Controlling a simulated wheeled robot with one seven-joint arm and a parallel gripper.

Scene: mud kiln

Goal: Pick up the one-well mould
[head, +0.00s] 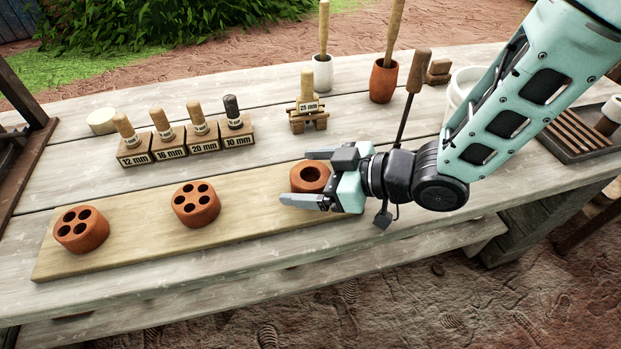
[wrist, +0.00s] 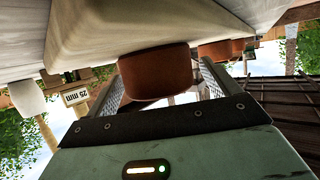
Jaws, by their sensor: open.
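The one-well mould (head: 311,177) is a short terracotta cylinder with a single round hole in its top. It stands upright near the right end of a pale wooden board (head: 130,253). My gripper (head: 297,179) is open, low over the board, with one finger on the far side of the mould and one on the near side. In the wrist view, which looks upside down, the mould (wrist: 158,72) sits between the two fingers. Whether either finger touches it I cannot tell. The gripper body hides part of its right side.
Two terracotta moulds with several holes stand on the board, one in the middle (head: 196,205) and one at left (head: 81,230). Labelled plugs in wooden blocks (head: 185,142) and a 25 mm plug (head: 307,92) stand behind. A terracotta pot (head: 382,82) is behind my arm.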

